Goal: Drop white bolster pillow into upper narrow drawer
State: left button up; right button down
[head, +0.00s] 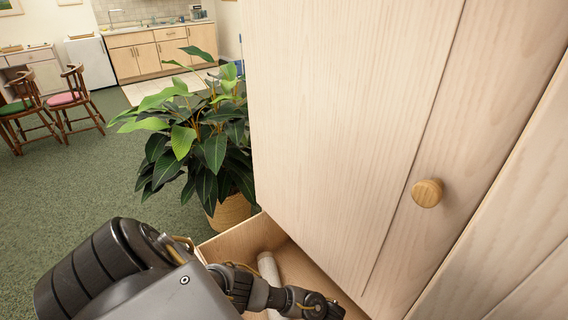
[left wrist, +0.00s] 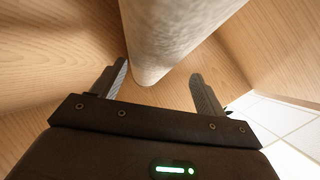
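The white bolster pillow (head: 269,268) lies inside an open wooden drawer (head: 243,239) at the bottom of the head view, partly hidden by my left arm and the cabinet edge. In the left wrist view the near end of the pillow (left wrist: 160,45) is a pale, speckled cylinder against the drawer's wood. My left gripper (left wrist: 159,72) is open, its fingers apart on either side of the pillow's end, with a clear gap at the right finger. In the head view my left gripper is hidden. My right gripper is not in view.
A tall pale wood cabinet front (head: 340,110) with a round knob (head: 427,193) fills the right, close by. A leafy potted plant (head: 205,150) stands just behind the drawer. Chairs (head: 72,97) and kitchen cupboards (head: 150,52) are far off. Green carpet (head: 60,190) is free at left.

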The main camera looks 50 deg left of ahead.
pick_arm(q)
jog(key=shift+o, duration=1.1)
jog(key=shift+r, duration=0.3)
jog(key=shift+r+p, duration=0.6)
jog(key=shift+p, duration=0.1)
jog(key=p+v, duration=0.3)
jog(key=v, duration=0.4)
jog(key=shift+d+f, duration=0.15)
jog(key=shift+d, duration=0.1)
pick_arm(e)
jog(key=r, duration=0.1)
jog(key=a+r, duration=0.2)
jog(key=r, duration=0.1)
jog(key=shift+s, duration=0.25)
pick_arm(q)
jog(key=shift+a, duration=0.1)
